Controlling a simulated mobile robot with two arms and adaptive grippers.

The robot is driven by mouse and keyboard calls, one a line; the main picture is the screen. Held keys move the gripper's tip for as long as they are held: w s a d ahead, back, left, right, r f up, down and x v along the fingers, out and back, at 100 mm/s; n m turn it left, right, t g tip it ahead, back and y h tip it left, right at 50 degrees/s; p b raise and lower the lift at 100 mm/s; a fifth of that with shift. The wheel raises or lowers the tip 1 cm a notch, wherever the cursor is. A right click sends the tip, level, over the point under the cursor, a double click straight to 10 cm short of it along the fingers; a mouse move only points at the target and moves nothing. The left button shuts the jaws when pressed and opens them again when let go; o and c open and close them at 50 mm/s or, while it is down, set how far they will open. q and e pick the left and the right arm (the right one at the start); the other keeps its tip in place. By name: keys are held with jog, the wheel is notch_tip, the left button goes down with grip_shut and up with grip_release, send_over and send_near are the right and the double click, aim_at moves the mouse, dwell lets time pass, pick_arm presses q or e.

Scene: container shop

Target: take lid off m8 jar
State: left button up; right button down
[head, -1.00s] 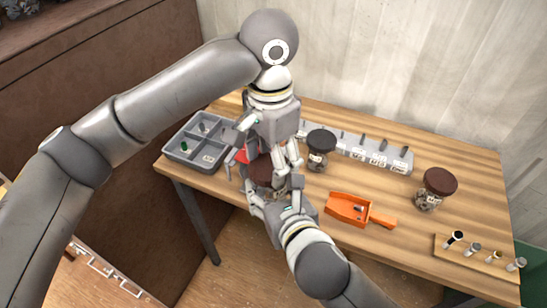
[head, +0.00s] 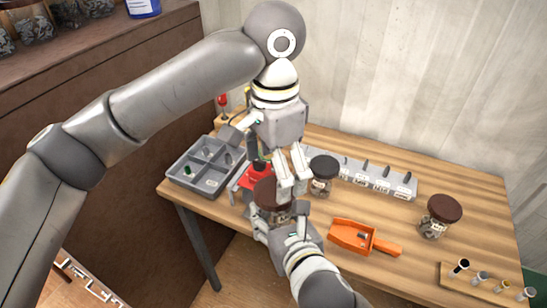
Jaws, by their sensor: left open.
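A glass jar with a dark brown lid (head: 268,192) is at the table's front left, partly hidden by my grippers. The lid is on it. My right gripper (head: 281,222) is closed around the jar's body from the front. My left gripper (head: 276,172) is open and points down, just above and behind the brown lid. I cannot tell whether its fingers touch the lid. A black-lidded jar (head: 322,176) stands right behind it, and another brown-lidded jar (head: 438,216) stands at the right. The labels are too small to read, so I cannot tell which is M8.
A grey compartment tray (head: 181,180) is at the left, beside a partly hidden red object (head: 254,174). An orange scoop (head: 352,238) lies in front. A grey labelled rack (head: 400,190) is behind; a wooden strip with bolts (head: 470,281) is at front right.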

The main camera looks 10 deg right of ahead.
aim_at(275, 189)
pick_arm(q)
jog(key=m, duration=0.1)
jog(key=r+m, duration=0.1)
jog(key=m, duration=0.3)
jog(key=shift+w+r, duration=0.25)
jog(key=shift+w, duration=0.1)
jog(key=m, duration=0.2)
jog(key=r+m, duration=0.1)
jog(key=m, duration=0.2)
jog(key=shift+w+r+m+g, duration=0.25)
jog(key=shift+w+m+g, duration=0.05)
jog(key=shift+w+g, duration=0.1)
jog(key=shift+s+f, duration=0.2)
jog(key=shift+f, duration=1.8)
jog(key=shift+s+f, duration=0.2)
jog(key=shift+f, duration=1.75)
jog(key=c, duration=1.1)
jog(key=n, duration=0.6)
jog(key=shift+d, duration=0.1)
jog(key=n, duration=0.5)
jog(key=shift+w+n, duration=0.15)
jog(key=shift+n, duration=0.25)
jog(key=shift+r, duration=0.2)
